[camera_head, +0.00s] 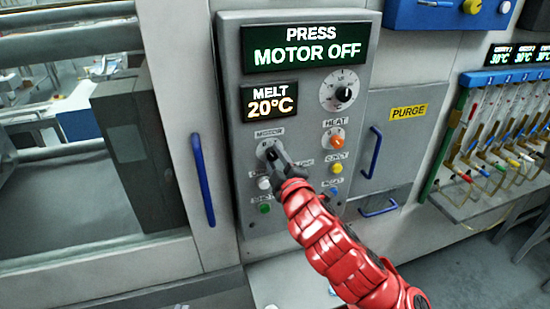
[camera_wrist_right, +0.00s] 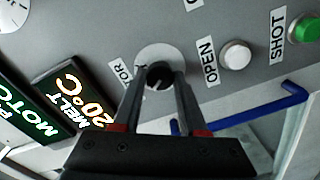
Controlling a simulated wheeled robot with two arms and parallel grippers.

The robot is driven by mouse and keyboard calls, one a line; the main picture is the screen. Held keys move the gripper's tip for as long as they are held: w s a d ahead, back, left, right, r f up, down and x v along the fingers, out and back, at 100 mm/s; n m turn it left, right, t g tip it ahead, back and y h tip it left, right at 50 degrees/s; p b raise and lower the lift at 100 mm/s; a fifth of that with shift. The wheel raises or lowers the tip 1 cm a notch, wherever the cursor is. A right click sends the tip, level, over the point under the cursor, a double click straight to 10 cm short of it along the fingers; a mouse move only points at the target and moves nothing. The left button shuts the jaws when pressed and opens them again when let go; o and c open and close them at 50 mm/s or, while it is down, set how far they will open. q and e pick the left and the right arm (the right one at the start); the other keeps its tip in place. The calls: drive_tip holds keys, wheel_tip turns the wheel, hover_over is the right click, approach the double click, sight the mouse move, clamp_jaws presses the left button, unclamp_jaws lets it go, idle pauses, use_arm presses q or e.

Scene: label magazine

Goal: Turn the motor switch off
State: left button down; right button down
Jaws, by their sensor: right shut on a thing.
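The control panel (camera_head: 300,80) shows a display (camera_head: 307,45) reading "PRESS MOTOR OFF". The motor switch (camera_wrist_right: 159,76) is a small black knob on a pale round plate, under a partly covered label. It also shows in the head view (camera_head: 270,154), partly hidden by my gripper. My right gripper (camera_head: 274,152), on a red arm, reaches the switch from the lower right. In the right wrist view its two fingers (camera_wrist_right: 160,80) stand on either side of the black knob, shut on it. My left gripper is in neither view.
A white OPEN button (camera_wrist_right: 236,55) and a green SHOT button (camera_wrist_right: 305,28) sit close to the fingers. An orange HEAT knob (camera_head: 337,141) and a yellow button (camera_head: 337,168) are to the right. A blue door handle (camera_head: 203,180) stands left of the panel.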

idle(0.4)
drive_tip(key=shift+c, duration=2.2)
unclamp_jaws()
